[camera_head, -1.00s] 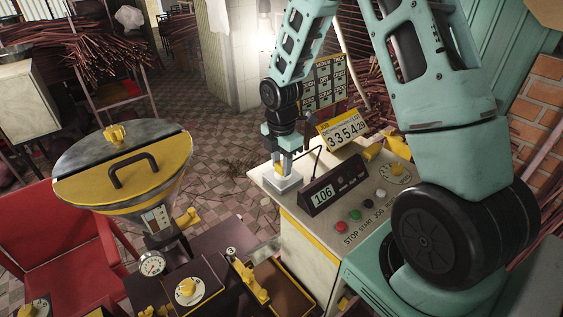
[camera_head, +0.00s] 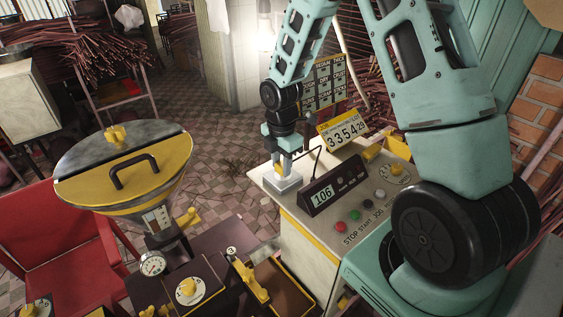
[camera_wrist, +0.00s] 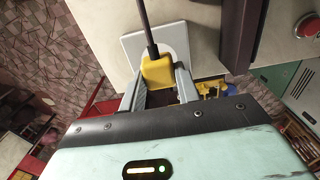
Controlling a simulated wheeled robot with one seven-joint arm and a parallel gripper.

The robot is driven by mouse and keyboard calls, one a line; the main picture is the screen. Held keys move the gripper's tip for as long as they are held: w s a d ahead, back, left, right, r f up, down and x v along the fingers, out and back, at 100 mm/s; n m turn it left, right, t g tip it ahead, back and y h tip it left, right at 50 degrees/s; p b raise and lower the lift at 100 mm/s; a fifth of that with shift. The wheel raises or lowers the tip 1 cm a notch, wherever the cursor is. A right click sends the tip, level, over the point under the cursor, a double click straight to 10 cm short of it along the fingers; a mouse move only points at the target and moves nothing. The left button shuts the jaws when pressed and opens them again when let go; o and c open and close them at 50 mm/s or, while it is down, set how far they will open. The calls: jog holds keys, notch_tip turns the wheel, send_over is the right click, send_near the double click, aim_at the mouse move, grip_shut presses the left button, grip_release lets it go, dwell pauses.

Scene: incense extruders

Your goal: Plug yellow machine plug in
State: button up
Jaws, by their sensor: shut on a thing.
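The yellow plug (camera_wrist: 158,70) with its dark cable (camera_wrist: 148,25) shows in the wrist view, between the two fingers of my gripper (camera_wrist: 160,85). My gripper (camera_head: 285,168) is shut on the plug. In the head view it points down over a white square socket block (camera_head: 284,185) at the left end of the cream cabinet top. In the wrist view the plug is over the white socket plate (camera_wrist: 180,41). The plug's prongs and the socket holes are hidden, so I cannot tell how far in the plug is.
A dark display box reading 106 (camera_head: 334,190) stands right of the socket. Push buttons (camera_head: 354,215) and a dial (camera_head: 391,172) are on the cabinet top. A yellow counter sign (camera_head: 343,131) stands behind. The yellow-lidded hopper (camera_head: 125,165) is at left.

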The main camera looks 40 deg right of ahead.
aim_at(281, 164)
jog(key=shift+f+b, duration=0.4)
jog(key=shift+f, duration=0.2)
jog(key=o, duration=1.1)
jog(key=shift+c, duration=0.2)
notch_tip(281, 164, up, 17)
jog(key=b, duration=0.3)
jog(key=shift+r+b, duration=0.2)
jog(key=shift+b, duration=0.1)
